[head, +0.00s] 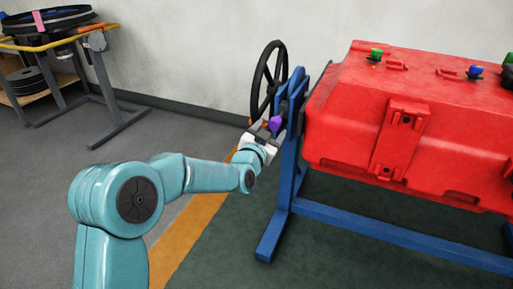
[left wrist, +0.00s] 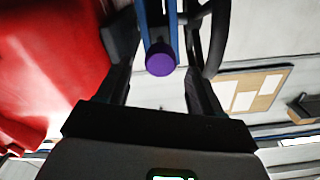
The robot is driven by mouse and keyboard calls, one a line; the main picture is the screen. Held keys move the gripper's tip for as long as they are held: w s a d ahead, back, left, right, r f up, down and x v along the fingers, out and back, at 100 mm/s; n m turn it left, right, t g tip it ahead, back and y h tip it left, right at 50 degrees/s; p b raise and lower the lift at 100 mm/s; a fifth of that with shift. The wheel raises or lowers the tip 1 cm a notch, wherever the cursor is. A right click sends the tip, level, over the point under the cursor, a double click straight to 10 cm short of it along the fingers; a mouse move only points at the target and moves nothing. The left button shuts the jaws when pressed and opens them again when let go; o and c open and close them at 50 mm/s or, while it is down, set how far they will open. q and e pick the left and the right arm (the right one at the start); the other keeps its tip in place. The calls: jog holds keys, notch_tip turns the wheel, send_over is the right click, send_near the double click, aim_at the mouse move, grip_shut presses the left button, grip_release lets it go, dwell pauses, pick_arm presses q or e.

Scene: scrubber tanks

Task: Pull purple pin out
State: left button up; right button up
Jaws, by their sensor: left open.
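The purple pin (head: 275,123) sticks out of the blue stand (head: 291,133) at the left end of the red tank (head: 430,120). In the left wrist view the round purple end of the pin (left wrist: 160,60) shows between the two dark fingers. My left gripper (head: 266,131) is open at the pin, with one finger on each side of it. I cannot tell whether either finger touches it. The fingers partly hide the pin in the head view. My right gripper does not show.
A black handwheel (head: 268,80) stands just behind the stand, close to my left gripper. The stand's blue foot (head: 272,236) rests on the dark green floor. Grey floor (head: 100,180) lies open at left.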

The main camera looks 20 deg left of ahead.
pick_arm(q)
jog(key=s+p, duration=0.2)
jog(key=s, duration=1.1)
jog(key=shift+s+a, duration=0.2)
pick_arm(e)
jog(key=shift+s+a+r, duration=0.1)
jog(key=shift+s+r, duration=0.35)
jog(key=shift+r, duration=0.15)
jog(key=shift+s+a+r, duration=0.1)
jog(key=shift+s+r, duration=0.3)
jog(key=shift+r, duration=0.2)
